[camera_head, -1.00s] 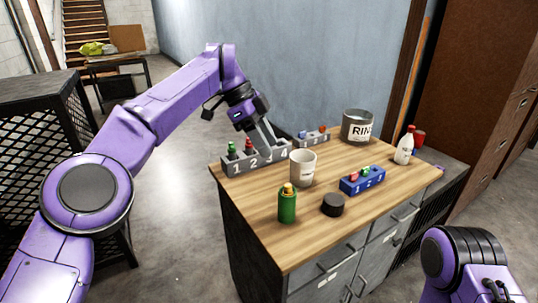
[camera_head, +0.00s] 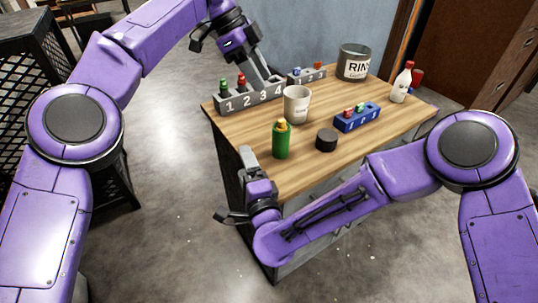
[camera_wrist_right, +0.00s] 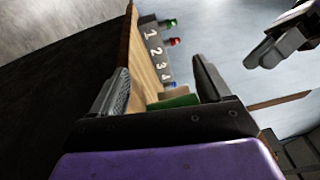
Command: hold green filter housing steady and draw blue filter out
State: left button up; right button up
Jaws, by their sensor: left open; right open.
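The green filter housing (camera_head: 282,142), a cylinder with an orange-gold top, stands upright near the table's front left edge. Part of it shows low between the fingers in the right wrist view (camera_wrist_right: 178,101). My right gripper (camera_head: 247,155) is open and empty, left of the housing and apart from it. My left gripper (camera_head: 265,83) is open over the 3-4 end of the grey numbered rack (camera_head: 236,104). A small blue top (camera_wrist_right: 170,85) shows by the 4 in the right wrist view; I cannot tell whether it is the blue filter. The head view hides it behind my left gripper.
Green and red pieces (camera_head: 241,80) stand in the rack. A white cup (camera_head: 296,104) is behind the housing; a black knob (camera_head: 326,139) and blue block (camera_head: 357,117) are to its right. A RIN-labelled can (camera_head: 353,63) and white bottle (camera_head: 401,83) stand farther back.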

aim_at(284, 130)
jog(key=w+m+h, duration=0.1)
jog(key=m+h, duration=0.1)
jog(key=m, duration=0.2)
jog(key=d+r+m+t+h, duration=0.1)
jog(key=m+h, duration=0.1)
jog(key=m, duration=0.2)
jog(key=w+d+r+m+h, duration=0.1)
jog(key=m+h, duration=0.2)
jog(key=m, duration=0.2)
jog(key=shift+w+d+t, duration=0.25)
jog(key=shift+w+t, duration=0.1)
jog(key=shift+t, duration=0.05)
jog(key=m+h, duration=0.1)
jog(key=m, duration=0.2)
jog(key=d+m+h, duration=0.1)
jog(key=m+h, duration=0.1)
jog(key=m, duration=0.1)
jog(key=d+m+h, duration=0.1)
jog(key=m, duration=0.2)
jog(key=shift+r+g+h, duration=0.1)
jog(key=shift+g+h, duration=0.3)
jog(key=m, duration=0.1)
jog(key=d+m+h, duration=0.1)
jog(key=m, duration=0.1)
jog(key=shift+s+g, duration=0.15)
jog(key=shift+g, duration=0.25)
jog(key=x, duration=1)
jog(key=shift+d, duration=0.15)
